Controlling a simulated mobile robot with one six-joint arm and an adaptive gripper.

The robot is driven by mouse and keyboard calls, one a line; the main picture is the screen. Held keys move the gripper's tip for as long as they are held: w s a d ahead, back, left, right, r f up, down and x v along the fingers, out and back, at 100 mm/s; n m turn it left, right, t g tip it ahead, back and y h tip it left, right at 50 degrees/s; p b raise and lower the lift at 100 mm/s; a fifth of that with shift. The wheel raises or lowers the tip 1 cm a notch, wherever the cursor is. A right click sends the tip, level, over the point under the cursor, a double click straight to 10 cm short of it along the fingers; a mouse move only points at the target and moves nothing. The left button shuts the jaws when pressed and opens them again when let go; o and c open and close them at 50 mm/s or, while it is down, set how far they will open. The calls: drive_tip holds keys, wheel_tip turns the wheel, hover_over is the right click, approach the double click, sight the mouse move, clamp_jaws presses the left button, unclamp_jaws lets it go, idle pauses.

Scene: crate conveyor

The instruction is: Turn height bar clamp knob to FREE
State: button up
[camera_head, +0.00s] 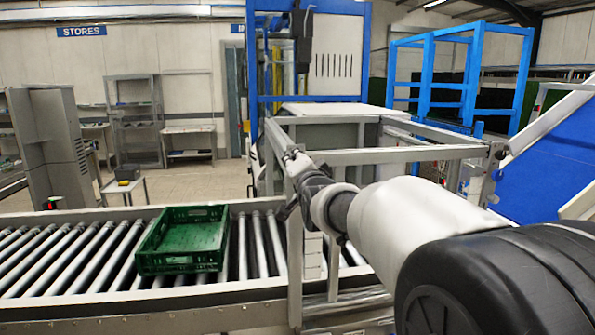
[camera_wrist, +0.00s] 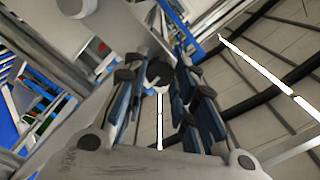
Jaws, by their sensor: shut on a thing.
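My gripper (camera_head: 294,158) is at the grey metal frame over the conveyor in the head view, at the top of an upright post (camera_head: 295,240). In the wrist view, my gripper's two fingers (camera_wrist: 158,82) are closed in on a small dark round knob (camera_wrist: 160,72) beside a grey metal plate (camera_wrist: 130,30). The fingers cover the knob's sides. No FREE marking is readable, and the knob's turn position cannot be told. In the head view my gripper and arm hide the knob.
A green crate (camera_head: 183,262) sits on the roller conveyor (camera_head: 75,260) left of the post. Grey frame rails (camera_head: 400,154) run close to my arm on the right. A blue-framed machine (camera_head: 335,50) stands behind. Open floor (camera_head: 185,187) lies beyond the conveyor.

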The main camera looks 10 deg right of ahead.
drive_tip(key=shift+m+b, duration=0.3)
drive_tip(key=shift+m, duration=0.4)
drive_tip(key=shift+r, duration=0.1)
drive_tip(key=o, duration=1.1)
drive_tip(key=s, duration=1.2)
